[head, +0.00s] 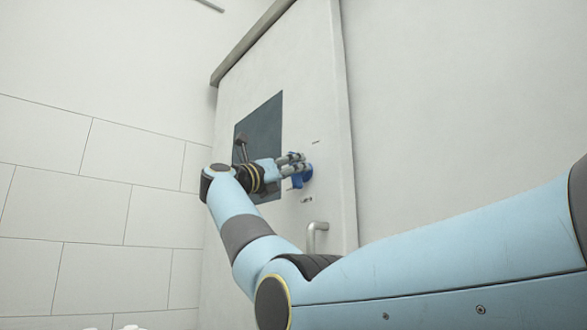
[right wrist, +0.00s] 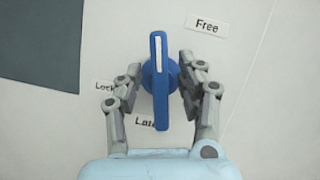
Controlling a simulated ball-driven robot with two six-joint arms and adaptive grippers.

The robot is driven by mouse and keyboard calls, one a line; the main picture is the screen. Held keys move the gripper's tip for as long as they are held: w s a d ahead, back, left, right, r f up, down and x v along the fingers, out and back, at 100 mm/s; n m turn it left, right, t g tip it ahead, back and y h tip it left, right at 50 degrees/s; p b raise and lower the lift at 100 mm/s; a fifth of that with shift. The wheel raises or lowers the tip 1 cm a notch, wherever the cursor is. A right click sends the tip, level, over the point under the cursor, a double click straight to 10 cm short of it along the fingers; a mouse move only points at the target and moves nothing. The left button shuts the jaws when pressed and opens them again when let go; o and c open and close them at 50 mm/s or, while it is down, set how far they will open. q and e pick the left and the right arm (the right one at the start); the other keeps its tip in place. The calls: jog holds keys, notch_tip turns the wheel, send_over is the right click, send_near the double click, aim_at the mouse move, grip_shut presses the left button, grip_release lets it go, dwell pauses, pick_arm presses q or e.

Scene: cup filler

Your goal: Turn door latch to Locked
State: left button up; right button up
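The blue door latch (right wrist: 160,110) has a round base and a long bar, which stands upright in the right wrist view with its white-marked end at the top. It also shows as a small blue shape on the door in the head view (head: 307,177). The "Free" label (right wrist: 207,25) is up and right of the bar; a partly covered "Lock…" label (right wrist: 103,86) is at the left. My right gripper (right wrist: 161,70) is open, one finger on each side of the bar, with gaps showing. It also shows in the head view (head: 303,162). My left gripper is out of view.
The pale door (head: 325,120) has a dark window panel (head: 262,125) left of the latch and a metal handle (head: 317,232) below it. A partly covered label (right wrist: 144,122) sits under the latch. A tiled wall (head: 85,200) stands at the left.

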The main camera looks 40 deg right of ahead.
jog(key=shift+d, duration=0.1)
grip_shut()
dwell(0.3)
